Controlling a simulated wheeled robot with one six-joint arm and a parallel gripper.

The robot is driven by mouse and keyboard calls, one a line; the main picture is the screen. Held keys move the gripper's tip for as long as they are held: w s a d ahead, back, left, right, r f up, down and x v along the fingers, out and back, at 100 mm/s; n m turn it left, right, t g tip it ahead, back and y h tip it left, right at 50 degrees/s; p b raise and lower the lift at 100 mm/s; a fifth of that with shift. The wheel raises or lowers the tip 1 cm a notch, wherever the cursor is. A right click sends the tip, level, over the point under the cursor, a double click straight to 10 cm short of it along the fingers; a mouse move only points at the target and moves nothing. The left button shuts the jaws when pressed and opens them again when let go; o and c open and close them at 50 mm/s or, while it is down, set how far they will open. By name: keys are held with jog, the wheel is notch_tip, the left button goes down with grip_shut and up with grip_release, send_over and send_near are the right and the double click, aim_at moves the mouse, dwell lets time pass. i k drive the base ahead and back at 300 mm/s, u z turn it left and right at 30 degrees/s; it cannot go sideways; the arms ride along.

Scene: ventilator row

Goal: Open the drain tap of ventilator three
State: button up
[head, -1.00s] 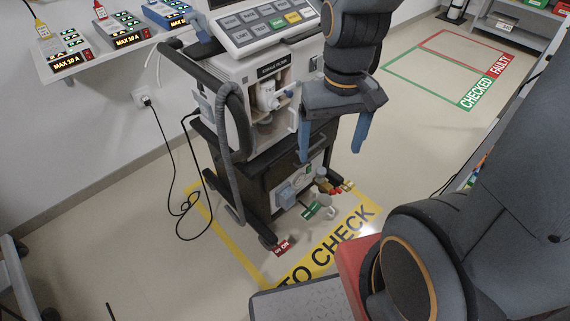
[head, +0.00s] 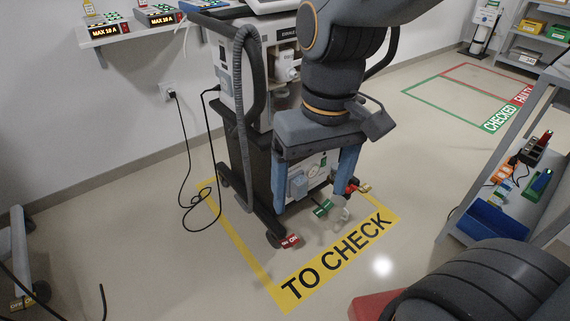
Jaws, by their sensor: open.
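A ventilator (head: 262,165) on a wheeled dark cart stands in the yellow-framed floor area marked TO CHECK. Its number cannot be read. Low on its front are a green tag (head: 322,208), a pale cup-like part (head: 341,214), a red part (head: 351,188) and a yellow part (head: 364,188). Which of these is the drain tap, and how it is set, I cannot tell. My gripper (head: 311,200) hangs in front of the cart, its two blue fingers wide apart, pointing down, with nothing seen held. My arm and gripper hide much of the ventilator's front.
A corrugated hose (head: 243,95) runs down the cart's left side. Black cables (head: 186,165) lead to a wall socket. A shelf with a blue bin (head: 493,220) stands at right. Green and red floor frames (head: 470,92) lie behind.

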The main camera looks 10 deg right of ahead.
aim_at(354, 188)
jog(key=z, duration=0.05)
jog(key=k, duration=1.35)
jog(key=z, duration=0.6)
jog(key=i, duration=1.3)
jog(key=u, duration=0.4)
